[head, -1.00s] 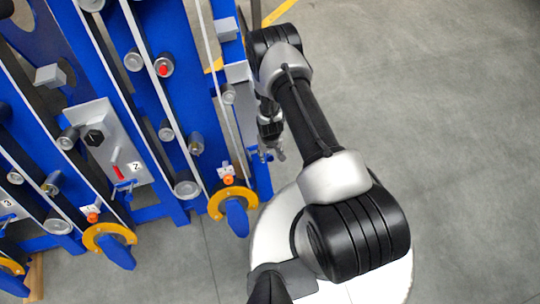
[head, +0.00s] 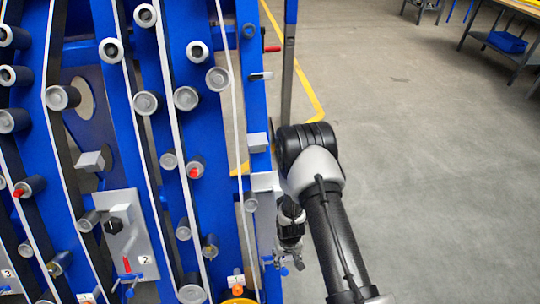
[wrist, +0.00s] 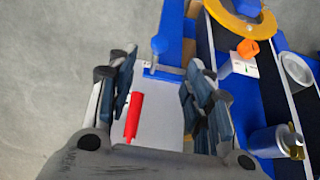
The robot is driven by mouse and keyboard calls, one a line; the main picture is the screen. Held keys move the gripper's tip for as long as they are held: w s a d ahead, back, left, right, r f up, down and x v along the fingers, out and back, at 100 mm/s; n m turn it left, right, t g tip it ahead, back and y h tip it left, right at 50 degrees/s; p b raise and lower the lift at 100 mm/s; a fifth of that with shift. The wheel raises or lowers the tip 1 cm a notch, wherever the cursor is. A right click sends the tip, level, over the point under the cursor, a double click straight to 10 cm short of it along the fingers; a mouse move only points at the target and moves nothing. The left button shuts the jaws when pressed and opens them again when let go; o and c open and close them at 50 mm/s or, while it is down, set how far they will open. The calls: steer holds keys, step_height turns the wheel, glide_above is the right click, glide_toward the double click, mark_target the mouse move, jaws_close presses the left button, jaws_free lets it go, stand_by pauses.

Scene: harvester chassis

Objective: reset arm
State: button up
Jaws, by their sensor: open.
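My gripper (head: 284,262) hangs pointing down beside the right edge of the blue harvester chassis (head: 206,140). In the wrist view its two fingers (wrist: 160,92) are spread apart. A pale plate with a red handle (wrist: 134,116) shows between them. I cannot tell how far below the fingers the plate is. No held object shows. My arm (head: 335,235) reaches in from the lower right of the head view.
The chassis carries several rollers and belts, and a grey panel (head: 125,235) with a black knob and red handle. Grey blocks (head: 264,181) stick out near my arm. Open floor (head: 430,190) lies to the right. A workbench (head: 515,45) stands at the back right.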

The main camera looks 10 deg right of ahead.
steer(key=w+r+t, duration=0.1)
steer(key=w+r, duration=0.1)
steer(key=r, duration=1.5)
steer(key=w+r+t, duration=0.1)
steer(key=w+r, duration=0.1)
steer(key=r, duration=1.5)
steer(key=s+d+r+t, duration=0.1)
steer(key=s+r+t, duration=0.1)
steer(key=s+r, duration=1.6)
steer(key=s, duration=0.2)
steer(key=shift+s+r+t, duration=0.15)
steer(key=shift+s+t, duration=0.15)
steer(key=shift+s, duration=0.1)
